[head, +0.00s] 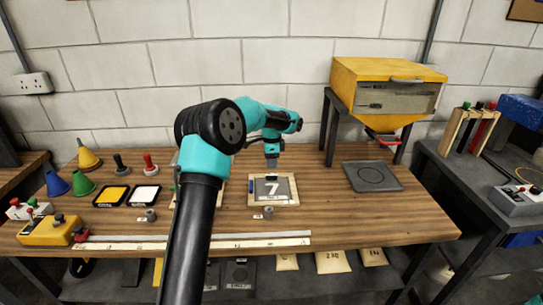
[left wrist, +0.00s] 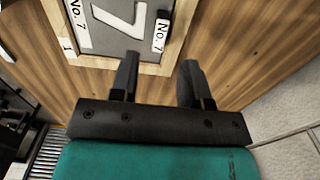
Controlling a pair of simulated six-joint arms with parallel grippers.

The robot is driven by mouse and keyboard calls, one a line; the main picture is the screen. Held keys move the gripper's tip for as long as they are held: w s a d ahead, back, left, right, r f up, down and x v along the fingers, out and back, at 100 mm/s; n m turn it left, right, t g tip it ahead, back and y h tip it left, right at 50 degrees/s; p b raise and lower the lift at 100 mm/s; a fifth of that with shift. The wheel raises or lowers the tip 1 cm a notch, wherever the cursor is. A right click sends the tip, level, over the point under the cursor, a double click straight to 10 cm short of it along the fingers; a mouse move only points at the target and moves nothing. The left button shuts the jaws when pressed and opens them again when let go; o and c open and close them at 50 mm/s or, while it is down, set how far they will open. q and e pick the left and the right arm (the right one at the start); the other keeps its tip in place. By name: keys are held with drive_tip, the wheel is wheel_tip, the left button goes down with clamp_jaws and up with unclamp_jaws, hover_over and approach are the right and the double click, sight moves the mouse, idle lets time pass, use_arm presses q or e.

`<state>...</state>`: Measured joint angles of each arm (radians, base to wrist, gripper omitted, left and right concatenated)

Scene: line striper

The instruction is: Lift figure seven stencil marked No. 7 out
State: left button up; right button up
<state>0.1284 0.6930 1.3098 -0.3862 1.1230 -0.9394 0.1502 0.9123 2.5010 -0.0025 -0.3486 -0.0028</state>
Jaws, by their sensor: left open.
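The figure seven stencil (head: 272,188) is a grey plate with a white 7, lying in a pale wooden frame (head: 283,203) on the bench. In the left wrist view the stencil (left wrist: 120,22) shows at the top, cut off by the picture's edge, with "No. 7" tags at its sides. My left gripper (head: 272,163) points down above the far edge of the frame. In the left wrist view its two fingers (left wrist: 158,70) are apart with nothing between them, near the frame's edge.
A yellow hopper (head: 386,80) on a dark stand is at the back right, with a dark square plate (head: 372,177) before it. Coloured cones (head: 83,182) and yellow and white pads (head: 112,195) are at left. A long pale strip (head: 260,241) runs along the front edge.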

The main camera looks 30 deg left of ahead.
sight(272, 174)
use_arm(q)
drive_tip(key=shift+f, duration=3.1)
drive_tip(key=shift+c, duration=0.4)
drive_tip(key=shift+r, duration=0.1)
clamp_jaws()
